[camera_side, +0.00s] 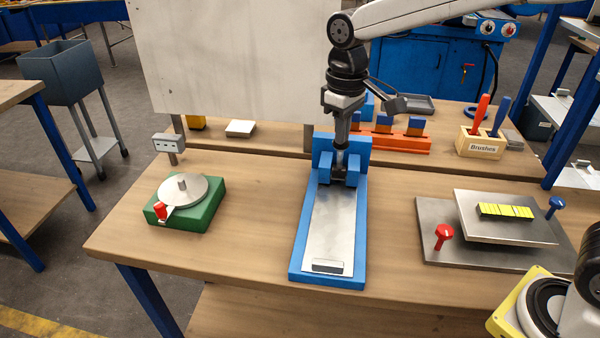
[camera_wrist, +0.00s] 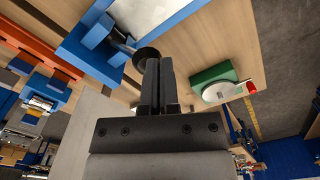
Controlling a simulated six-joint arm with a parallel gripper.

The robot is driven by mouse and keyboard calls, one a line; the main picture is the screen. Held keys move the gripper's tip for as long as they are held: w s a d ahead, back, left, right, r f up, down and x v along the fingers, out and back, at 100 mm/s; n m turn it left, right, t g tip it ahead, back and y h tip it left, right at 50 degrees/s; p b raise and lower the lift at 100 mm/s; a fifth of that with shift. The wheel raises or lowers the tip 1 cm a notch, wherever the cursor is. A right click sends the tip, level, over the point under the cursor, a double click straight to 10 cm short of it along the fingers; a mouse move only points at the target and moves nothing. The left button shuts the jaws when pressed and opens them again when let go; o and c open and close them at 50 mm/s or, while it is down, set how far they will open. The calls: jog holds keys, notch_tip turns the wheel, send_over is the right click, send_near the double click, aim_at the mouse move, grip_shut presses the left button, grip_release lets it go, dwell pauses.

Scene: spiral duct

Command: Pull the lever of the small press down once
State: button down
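The small press (camera_side: 299,256) is blue with a bare metal plate (camera_side: 333,225) on its base and a blue head at the back. My gripper (camera_side: 341,160) points down in front of this head and hides part of it. In the wrist view, the two dark fingers (camera_wrist: 158,68) lie close together with no clear gap. The lever reaches out from the blue press (camera_wrist: 88,50) and ends in a dark round knob (camera_wrist: 147,54). The knob is right at the fingertips; I cannot tell whether they touch. The lever's exact angle is hard to tell.
A green turntable fixture (camera_side: 205,213) with a red knob stands to the left. A metal plate fixture (camera_side: 457,250) with red and blue knobs stands to the right. An orange rack (camera_side: 398,143) and a brush box (camera_side: 480,143) are behind. Bare wood separates the fixtures.

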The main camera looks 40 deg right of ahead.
jog(key=shift+w+d, duration=0.1)
jog(key=shift+w+d+r, duration=0.4)
jog(key=shift+r, duration=0.25)
jog(key=shift+w+d+r, duration=0.4)
jog(key=shift+d+r, duration=0.05)
jog(key=shift+r, duration=0.2)
jog(key=shift+w+d+r, duration=0.4)
jog(key=shift+r, duration=0.25)
jog(key=shift+w+d+r, duration=0.1)
jog(key=shift+w, duration=0.05)
jog(key=shift+w+d+r, duration=0.7)
jog(key=shift+d+r, duration=0.05)
jog(key=shift+r, duration=0.2)
jog(key=shift+w+d+r, duration=0.7)
jog(key=shift+r, duration=0.25)
jog(key=shift+r, duration=0.1)
jog(key=shift+r, duration=1.85)
